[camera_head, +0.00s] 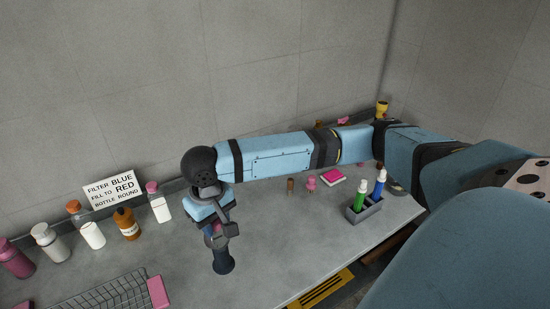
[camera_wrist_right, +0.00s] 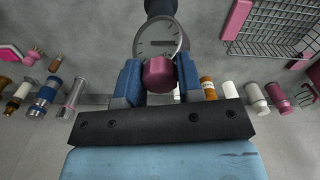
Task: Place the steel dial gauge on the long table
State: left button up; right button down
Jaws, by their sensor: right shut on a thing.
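My right gripper (camera_head: 219,231) is over the long grey table (camera_head: 275,250), pointing down. It is shut on the steel dial gauge. In the right wrist view the blue fingers (camera_wrist_right: 158,78) close on the gauge's pink knob, and its round pale dial face (camera_wrist_right: 157,40) shows just beyond the fingertips. The gauge's dark flared base (camera_head: 223,262) hangs low beneath the gripper, upright; I cannot tell whether it touches the tabletop. My left gripper is not in view.
Several bottles (camera_head: 127,223) stand along the wall by a sign (camera_head: 115,188). A wire basket (camera_head: 105,296) with pink handles is at the front left. A grey caddy (camera_head: 364,210) holds green and blue bottles on the right. The tabletop right of the gauge is bare.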

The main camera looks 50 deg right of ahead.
jog(key=w+d+r+m+b, duration=0.2)
jog(key=d+r+m+b, duration=0.1)
jog(key=d+r+m, duration=0.4)
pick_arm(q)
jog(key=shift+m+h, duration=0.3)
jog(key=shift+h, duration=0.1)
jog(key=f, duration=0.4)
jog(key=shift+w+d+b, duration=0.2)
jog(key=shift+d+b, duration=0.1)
pick_arm(e)
notch_tip(320, 180, down, 20)
jog(key=shift+d, duration=0.25)
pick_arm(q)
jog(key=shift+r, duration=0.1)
pick_arm(e)
jog(key=shift+s, duration=0.1)
jog(key=c, duration=0.8)
grip_release()
jog(key=shift+f, duration=0.15)
jog(key=shift+o, duration=0.2)
